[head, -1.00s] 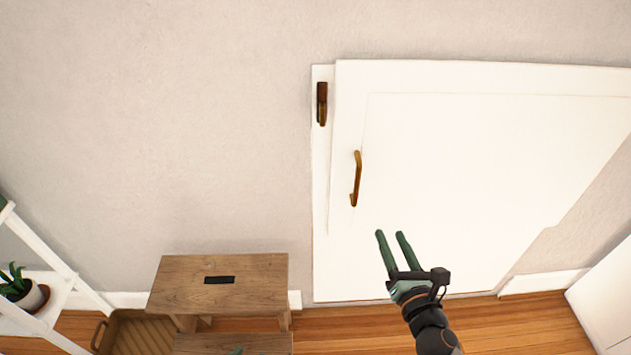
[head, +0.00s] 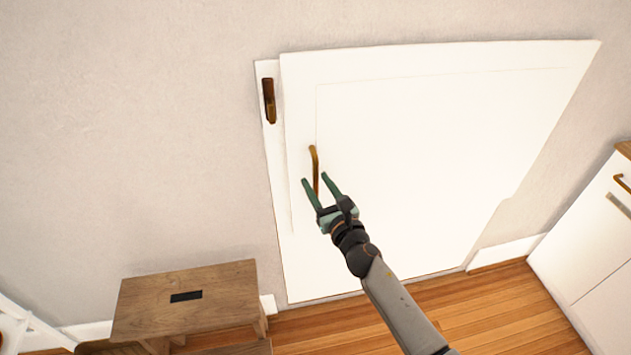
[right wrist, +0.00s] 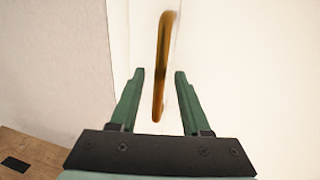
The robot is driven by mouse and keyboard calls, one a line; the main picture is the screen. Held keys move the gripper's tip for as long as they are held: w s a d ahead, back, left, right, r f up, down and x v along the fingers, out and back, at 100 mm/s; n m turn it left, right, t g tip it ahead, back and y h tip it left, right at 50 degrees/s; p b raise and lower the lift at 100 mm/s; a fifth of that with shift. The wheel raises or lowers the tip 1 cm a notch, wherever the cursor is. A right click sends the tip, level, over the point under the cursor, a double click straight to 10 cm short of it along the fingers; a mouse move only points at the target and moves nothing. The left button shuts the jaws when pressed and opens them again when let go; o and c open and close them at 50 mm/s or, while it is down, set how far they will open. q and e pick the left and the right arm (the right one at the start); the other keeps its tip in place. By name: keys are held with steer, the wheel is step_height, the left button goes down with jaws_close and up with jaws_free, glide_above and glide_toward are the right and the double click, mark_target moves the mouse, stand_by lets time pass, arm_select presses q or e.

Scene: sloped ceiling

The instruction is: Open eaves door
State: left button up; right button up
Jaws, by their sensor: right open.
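The white eaves door (head: 430,140) is set in the wall and looks closed in its white frame. Its brass bar handle (head: 314,168) stands upright near the door's left edge. My right gripper (head: 316,187) is open and empty at the handle's lower end. In the right wrist view, the handle (right wrist: 162,75) shows between the spread fingers (right wrist: 158,75), with its lower end reaching between them. I cannot tell if either finger touches it. My left gripper is out of view.
A wooden step stool (head: 185,300) stands on the wood floor at the lower left. A white cabinet (head: 590,250) with brass handles stands at the right. A white shelf (head: 30,318) shows at the lower left edge. The wall left of the door is bare.

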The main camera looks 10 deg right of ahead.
steer(key=shift+w+a, duration=0.15)
steer(key=shift+w, duration=0.55)
jaws_close()
stand_by(1.0)
